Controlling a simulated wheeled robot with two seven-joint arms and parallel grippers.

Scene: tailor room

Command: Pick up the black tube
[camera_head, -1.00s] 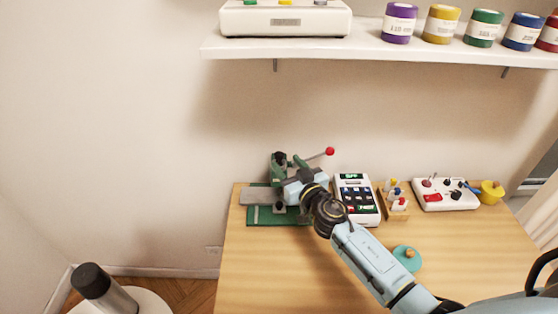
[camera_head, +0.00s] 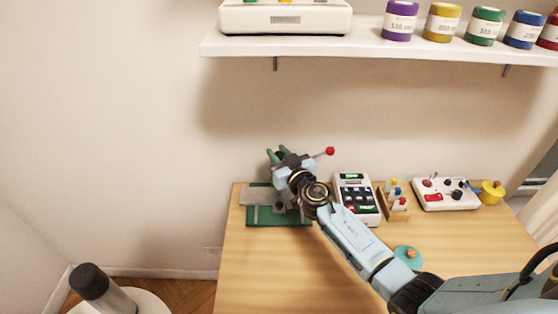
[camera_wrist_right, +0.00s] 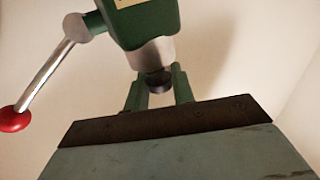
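A green press (camera_head: 284,152) with a red-knobbed lever (camera_head: 329,151) stands at the back left of the table, largely hidden by my right arm. In the right wrist view its green head (camera_wrist_right: 148,20) and silver lower part (camera_wrist_right: 155,52) show. A dark round end (camera_wrist_right: 158,82), seemingly the black tube, is just below the silver part. In the head view my right gripper (camera_head: 281,176) is at the press. My left gripper is not in view.
Right of the press on the table (camera_head: 260,270) are a white keypad device (camera_head: 357,197), a small wooden rack (camera_head: 396,203), a white control box (camera_head: 446,194), a yellow pot (camera_head: 491,191) and a teal disc (camera_head: 408,257).

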